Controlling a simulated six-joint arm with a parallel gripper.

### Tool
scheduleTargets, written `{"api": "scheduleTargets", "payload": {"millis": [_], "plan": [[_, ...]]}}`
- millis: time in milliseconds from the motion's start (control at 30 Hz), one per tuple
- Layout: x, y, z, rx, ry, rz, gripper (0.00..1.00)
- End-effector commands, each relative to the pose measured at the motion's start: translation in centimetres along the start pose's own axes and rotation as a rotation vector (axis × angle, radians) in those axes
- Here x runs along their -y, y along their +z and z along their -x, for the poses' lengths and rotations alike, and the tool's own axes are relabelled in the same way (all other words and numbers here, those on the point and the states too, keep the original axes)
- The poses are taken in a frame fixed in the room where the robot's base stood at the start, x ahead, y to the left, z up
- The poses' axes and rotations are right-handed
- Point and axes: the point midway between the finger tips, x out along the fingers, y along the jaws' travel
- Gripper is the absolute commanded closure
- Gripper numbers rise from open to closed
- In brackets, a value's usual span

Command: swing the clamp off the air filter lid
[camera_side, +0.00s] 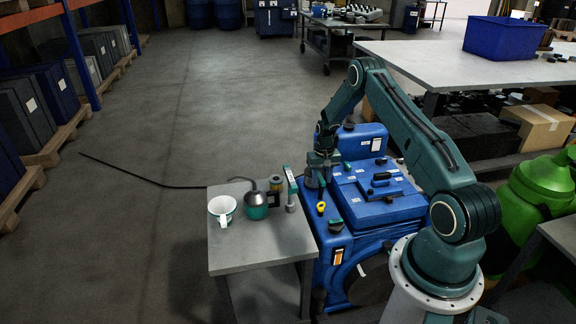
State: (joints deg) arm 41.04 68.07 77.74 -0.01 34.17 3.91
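The blue engine (395,208) stands right of the small grey table, with a flat top panel bearing a dark handle-like part (381,178). My gripper (319,180) points down over the left rear part of the engine, close to its surface. The air filter lid and its clamp are too small or too covered by my gripper and wrist to make out surely. My fingers are too small and dark to show whether they are open or shut, or whether they touch anything.
The small grey table (262,246) holds a white cup (222,209), a teal oil can (255,204), a small canister (277,184) and an upright tool (291,189). A yellow-ringed part (321,207) sits at the engine's left edge.

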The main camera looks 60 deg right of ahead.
Motion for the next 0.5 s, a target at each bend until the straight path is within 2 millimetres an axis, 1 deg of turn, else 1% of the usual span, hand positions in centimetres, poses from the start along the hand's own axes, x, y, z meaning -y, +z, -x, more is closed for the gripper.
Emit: {"api": "scheduleTargets", "payload": {"millis": [67,267,500], "plan": [[0.0,0.0,0.01,0.0,0.0,0.0,0.62],[0.0,0.01,0.02,0.0,0.0,-0.001,0.99],[0.01,0.01,0.03,0.0,0.0,-0.019,1.0]]}}
